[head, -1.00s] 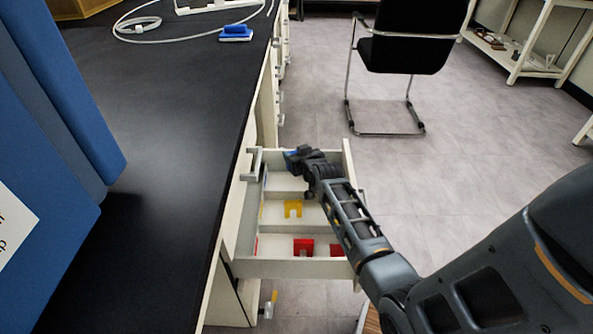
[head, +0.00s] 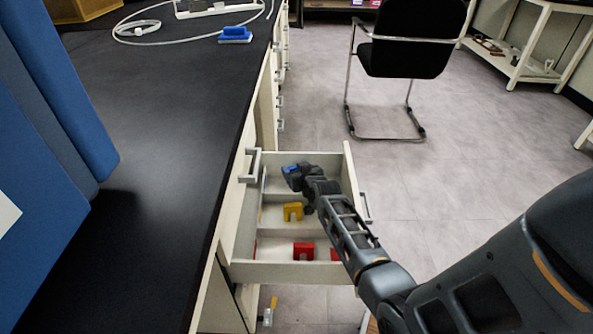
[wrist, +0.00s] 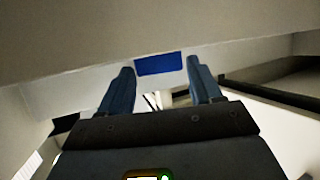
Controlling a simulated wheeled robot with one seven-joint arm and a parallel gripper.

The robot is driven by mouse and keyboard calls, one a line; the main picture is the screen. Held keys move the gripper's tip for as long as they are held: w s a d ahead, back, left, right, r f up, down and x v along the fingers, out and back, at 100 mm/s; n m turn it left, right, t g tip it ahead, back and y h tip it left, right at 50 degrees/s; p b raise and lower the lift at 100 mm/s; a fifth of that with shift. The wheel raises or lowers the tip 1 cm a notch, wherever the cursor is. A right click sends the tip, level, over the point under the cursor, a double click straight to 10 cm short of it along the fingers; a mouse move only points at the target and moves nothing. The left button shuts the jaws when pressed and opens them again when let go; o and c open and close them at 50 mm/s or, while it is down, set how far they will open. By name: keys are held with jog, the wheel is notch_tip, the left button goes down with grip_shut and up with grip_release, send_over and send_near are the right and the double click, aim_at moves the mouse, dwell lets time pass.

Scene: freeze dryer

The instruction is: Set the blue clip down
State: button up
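The blue clip (wrist: 158,64) is between the tips of my two gripper fingers (wrist: 160,72) in the wrist view. The left finger meets its left edge, and a thin gap or shadow shows at the right finger. In the head view my gripper (head: 296,176) is down inside the far compartment of the open drawer (head: 290,270), with the blue clip (head: 292,169) showing at its fingers. Whether the clip touches the drawer floor cannot be seen.
A yellow clip (head: 292,211) sits in the middle compartment. A red clip (head: 303,251) is in the near one, with more red pieces beside it. The drawer walls are close around my gripper. A black bench top (head: 150,220) lies left, a chair (head: 405,45) beyond.

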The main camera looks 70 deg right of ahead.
jog(key=shift+o, duration=1.2)
jog(key=shift+r, duration=0.1)
jog(key=shift+s+a+r, duration=0.1)
jog(key=shift+r, duration=0.05)
jog(key=p+v, duration=0.3)
jog(key=v, duration=0.8)
jog(key=shift+s+a+p, duration=0.2)
jog(key=shift+s+p, duration=0.05)
jog(key=shift+p, duration=0.15)
jog(key=shift+r, duration=0.15)
